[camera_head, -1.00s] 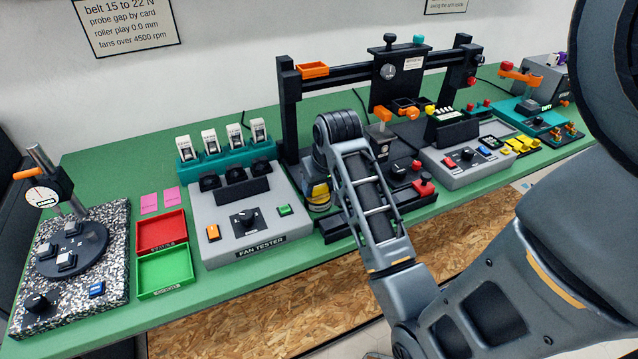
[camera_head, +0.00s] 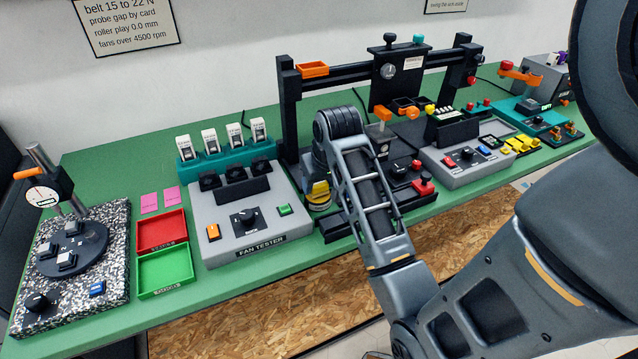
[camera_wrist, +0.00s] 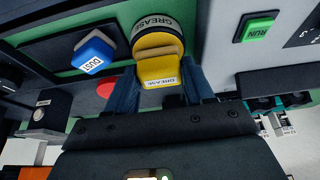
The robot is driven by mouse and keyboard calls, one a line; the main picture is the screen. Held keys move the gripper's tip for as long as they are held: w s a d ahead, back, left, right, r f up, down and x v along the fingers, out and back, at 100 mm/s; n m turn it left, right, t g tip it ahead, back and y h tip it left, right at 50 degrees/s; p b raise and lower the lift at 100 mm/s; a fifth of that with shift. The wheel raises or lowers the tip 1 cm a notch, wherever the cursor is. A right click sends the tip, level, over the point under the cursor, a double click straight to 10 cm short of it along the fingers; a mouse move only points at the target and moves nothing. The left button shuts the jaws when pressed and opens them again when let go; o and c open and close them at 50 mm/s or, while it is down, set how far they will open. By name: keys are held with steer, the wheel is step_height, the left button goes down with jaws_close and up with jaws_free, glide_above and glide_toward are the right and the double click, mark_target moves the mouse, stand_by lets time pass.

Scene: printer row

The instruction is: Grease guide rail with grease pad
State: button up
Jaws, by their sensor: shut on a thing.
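A yellow grease pad (camera_wrist: 158,70) with a ribbed grip and a GREASE label fills the top middle of the wrist view. My gripper (camera_wrist: 160,76) is shut on it, with a blue finger on either side. The pad sits at the round dark GREASE holder (camera_wrist: 152,22); I cannot tell whether it still touches it. In the head view the yellow pad (camera_head: 319,190) shows left of my wrist, which hides my fingers. The printer's dark horizontal guide rails (camera_head: 350,74) run between two black posts behind my arm, clear of the pad.
A blue DUST pad (camera_wrist: 92,53) lies beside the grease pad. The grey fan tester (camera_head: 245,215) stands close on the left, with its green RUN button (camera_wrist: 258,28). A red button (camera_head: 423,188) is right of my wrist. An orange tray (camera_head: 313,69) sits on the gantry.

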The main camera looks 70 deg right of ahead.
steer(key=shift+r, duration=3.1)
